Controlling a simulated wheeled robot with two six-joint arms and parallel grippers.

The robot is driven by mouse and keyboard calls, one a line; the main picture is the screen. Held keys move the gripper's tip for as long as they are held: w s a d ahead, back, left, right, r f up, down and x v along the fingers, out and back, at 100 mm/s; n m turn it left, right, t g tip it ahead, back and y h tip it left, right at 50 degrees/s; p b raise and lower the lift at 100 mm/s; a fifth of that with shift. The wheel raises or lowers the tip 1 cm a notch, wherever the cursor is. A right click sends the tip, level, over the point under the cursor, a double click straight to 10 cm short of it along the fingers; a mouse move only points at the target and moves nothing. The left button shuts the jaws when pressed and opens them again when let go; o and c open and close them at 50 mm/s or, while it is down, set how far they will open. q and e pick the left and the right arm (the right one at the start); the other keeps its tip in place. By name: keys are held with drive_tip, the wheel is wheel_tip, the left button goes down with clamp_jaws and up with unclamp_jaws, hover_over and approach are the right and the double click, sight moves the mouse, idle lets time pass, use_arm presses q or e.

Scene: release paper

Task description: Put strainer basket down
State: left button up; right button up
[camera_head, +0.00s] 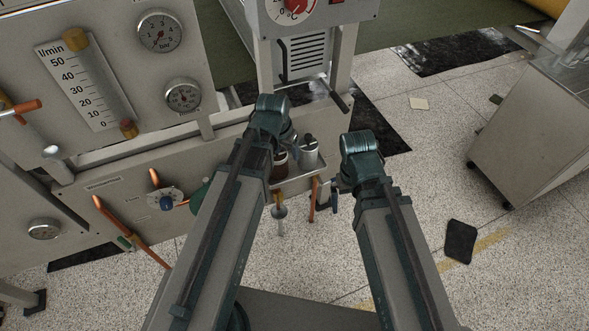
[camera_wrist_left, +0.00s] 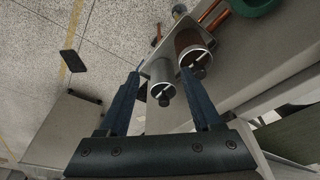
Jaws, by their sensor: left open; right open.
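A grey metal cylinder (camera_head: 309,156) with a dark bar on top, apparently the strainer basket, stands on a small metal tray (camera_head: 304,178) fixed to the machine. In the left wrist view the grey cylinder (camera_wrist_left: 161,92) stands between the spread fingers of my left gripper (camera_wrist_left: 160,76). Whether they touch it is unclear. A brown cylinder (camera_wrist_left: 191,43) with a similar top is beside it; it also shows in the head view (camera_head: 281,166), partly hidden. My left gripper (camera_head: 287,143) is mostly hidden by its wrist. My right gripper (camera_head: 344,182) is right of the tray, largely hidden, with nothing visible in it.
The machine panel (camera_head: 130,110) with gauges fills the left. A grey cabinet (camera_head: 535,130) stands at the right.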

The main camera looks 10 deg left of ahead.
use_arm(q)
drive_tip(key=s+d+g+y, duration=0.1)
drive_tip(key=s+d, duration=0.3)
drive_tip(key=s, duration=0.2)
drive_tip(key=s+d+m+g+y, duration=0.1)
drive_tip(key=s+d+g, duration=0.1)
drive_tip(key=s+d, duration=0.2)
drive_tip(key=s, duration=0.3)
drive_tip(key=shift+s+d+f, duration=0.25)
drive_tip(key=shift+s+d, duration=0.05)
drive_tip(key=shift+d, duration=0.1)
